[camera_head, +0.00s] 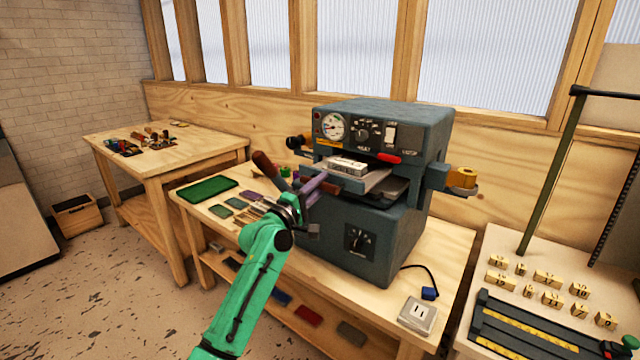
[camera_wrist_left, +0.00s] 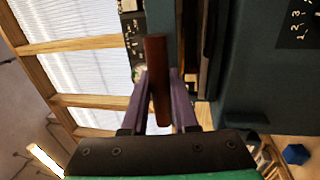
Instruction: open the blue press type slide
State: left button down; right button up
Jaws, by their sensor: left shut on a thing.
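The blue-grey press (camera_head: 375,235) stands on a wooden bench, with a gauge and knobs on its upper front. Its type slide (camera_head: 362,181) shows as a flat grey plate in the opening, with a pale type block (camera_head: 347,166) on it. My left gripper (camera_head: 312,188) is at the press front, left of the slide. In the left wrist view the handle (camera_wrist_left: 158,75) stands between the two fingers. The arm and fingers hide how the handle joins the slide. My right gripper is out of view.
A green mat (camera_head: 207,188) and small coloured pads lie on the bench left of the press. A yellow-ended part (camera_head: 462,177) juts from the press's right side. A socket box (camera_head: 417,315) sits at the front right. Numbered blocks (camera_head: 547,277) lie on the right table.

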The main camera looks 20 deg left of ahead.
pick_arm(q)
jog(key=shift+s+a, duration=0.1)
jog(key=shift+s, duration=0.15)
jog(key=shift+w, duration=0.15)
jog(key=c, duration=0.7)
grip_release()
jog(key=b+v, duration=0.3)
jog(key=v, duration=1.1)
jog(key=shift+s+f, duration=0.1)
jog(key=shift+s, duration=0.15)
jog(key=shift+a, duration=0.1)
